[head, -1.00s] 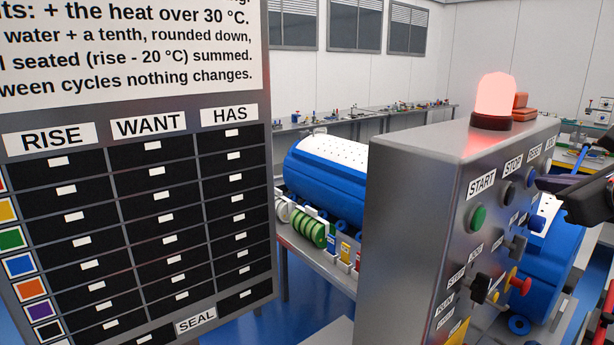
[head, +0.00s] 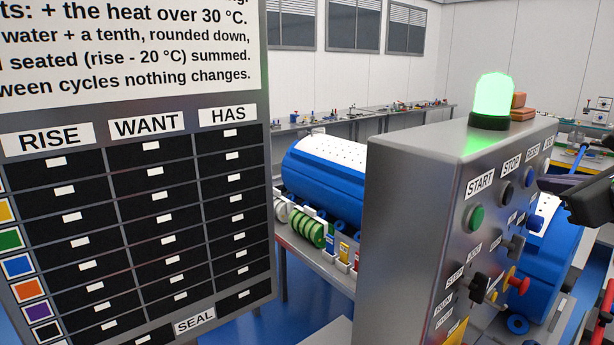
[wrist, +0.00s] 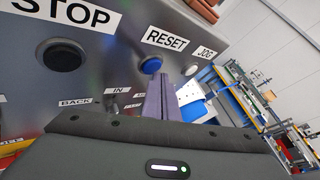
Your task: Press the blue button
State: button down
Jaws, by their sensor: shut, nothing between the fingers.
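The blue button (wrist: 150,65) sits in a dark ring under the RESET label on a grey control panel (wrist: 100,75). In the head view the same button (head: 529,178) is on the panel's right-hand face, just left of my gripper (head: 543,183). My gripper (wrist: 160,82) is shut and empty. In the wrist view its purple-grey fingertips are just below and right of the blue button. A slight gap seems to show in the head view, but I cannot be sure whether they touch.
A black STOP button (wrist: 62,55) and a green START button (head: 475,218) are on the same face. Several knobs, including a red one (head: 518,286), stick out lower down. A green-lit beacon (head: 493,96) tops the panel. A label board (head: 135,200) stands at left.

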dwell(0.3)
jog(key=s+d, duration=0.3)
jog(key=s, duration=0.1)
jog(key=shift+s+d, duration=0.35)
jog(key=shift+s, duration=0.05)
dwell(0.3)
dwell(0.4)
